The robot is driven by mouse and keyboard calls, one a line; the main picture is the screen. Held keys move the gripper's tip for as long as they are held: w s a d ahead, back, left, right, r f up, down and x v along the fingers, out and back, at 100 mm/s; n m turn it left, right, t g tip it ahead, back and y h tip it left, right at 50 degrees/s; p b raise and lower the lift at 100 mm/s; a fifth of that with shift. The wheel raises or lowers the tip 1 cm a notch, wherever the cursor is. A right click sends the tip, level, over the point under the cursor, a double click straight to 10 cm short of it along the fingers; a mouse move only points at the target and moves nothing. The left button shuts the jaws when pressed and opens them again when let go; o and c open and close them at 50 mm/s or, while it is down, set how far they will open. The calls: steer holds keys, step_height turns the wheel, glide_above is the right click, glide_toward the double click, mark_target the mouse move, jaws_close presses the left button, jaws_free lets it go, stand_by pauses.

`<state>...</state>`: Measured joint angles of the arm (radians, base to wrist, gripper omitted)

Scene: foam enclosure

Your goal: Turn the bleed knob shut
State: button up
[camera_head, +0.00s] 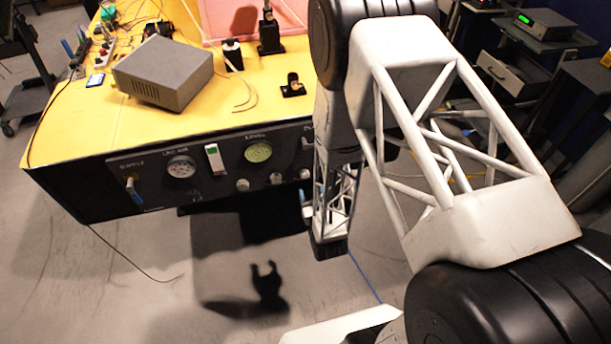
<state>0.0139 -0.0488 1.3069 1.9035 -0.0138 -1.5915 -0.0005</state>
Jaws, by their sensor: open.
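The dark front panel (222,205) under the yellow bench top carries several small pale knobs along its lower edge. One knob (242,185) is below the round green-faced gauge, another knob (275,179) is to its right, and a third knob (304,174) is close to my arm. I cannot read which one is the bleed knob. My gripper (307,204) is mostly hidden by my own lattice arm link, low in front of the panel's right part. Its shadow on the floor shows two separated jaws. Nothing is seen between them, and contact with a knob cannot be made out.
The panel also has a supply valve (133,190), a white-faced gauge (181,166) and a green-faced gauge (258,152). A grey box (163,75) and loose tools lie on the yellow bench top (80,125). The floor in front of the panel is open. Equipment carts stand at right.

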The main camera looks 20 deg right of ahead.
mark_target(306, 176)
stand_by(0.3)
steer(key=shift+w, duration=3.9)
steer(key=shift+c, duration=0.4)
steer(key=c, duration=0.8)
steer(key=shift+c, duration=0.2)
